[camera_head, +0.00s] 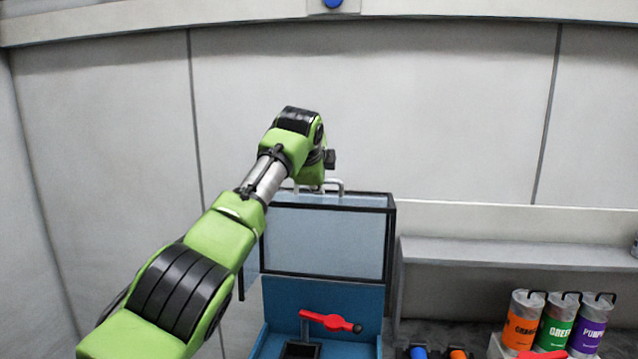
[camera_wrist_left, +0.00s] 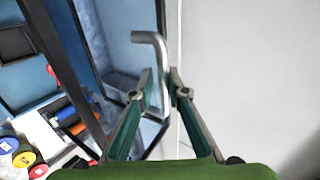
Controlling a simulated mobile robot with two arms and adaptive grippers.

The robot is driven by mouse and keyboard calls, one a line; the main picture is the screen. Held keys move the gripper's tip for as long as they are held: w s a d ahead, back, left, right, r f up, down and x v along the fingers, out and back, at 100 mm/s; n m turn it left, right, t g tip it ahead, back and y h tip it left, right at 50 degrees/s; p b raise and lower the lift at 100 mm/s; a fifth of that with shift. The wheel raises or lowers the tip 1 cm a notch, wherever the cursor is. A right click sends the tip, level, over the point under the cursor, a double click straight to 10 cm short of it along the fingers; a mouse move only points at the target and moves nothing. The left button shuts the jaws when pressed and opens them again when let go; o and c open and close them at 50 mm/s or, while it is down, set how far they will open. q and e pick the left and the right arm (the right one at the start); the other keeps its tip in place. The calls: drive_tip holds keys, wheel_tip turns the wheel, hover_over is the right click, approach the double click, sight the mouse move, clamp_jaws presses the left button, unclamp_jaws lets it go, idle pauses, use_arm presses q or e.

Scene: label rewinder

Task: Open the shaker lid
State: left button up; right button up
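The blue shaker box (camera_head: 330,347) stands at the lower middle of the head view. Its clear, black-framed lid (camera_head: 335,240) stands raised and upright above the box, and the inside shows below it. A bent silver handle (camera_head: 343,185) sits at the lid's top edge. The handle also shows in the left wrist view (camera_wrist_left: 164,85). My left gripper (camera_wrist_left: 161,74) has its two fingers either side of the handle, with a small gap visible; contact is unclear. In the head view my left arm hides most of the gripper. My right gripper is not in view.
A red lever (camera_head: 330,321) sits inside the box. Orange (camera_head: 522,320), green (camera_head: 557,324) and purple (camera_head: 590,325) labelled canisters stand at the lower right, below a grey shelf (camera_head: 510,253). The wall behind is bare, with free room above the lid.

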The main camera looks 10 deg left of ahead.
use_arm(q)
drive_tip(key=shift+s+r, duration=0.4)
drive_tip(key=v, duration=1.1)
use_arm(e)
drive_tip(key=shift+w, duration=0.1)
use_arm(q)
drive_tip(key=shift+f, duration=0.1)
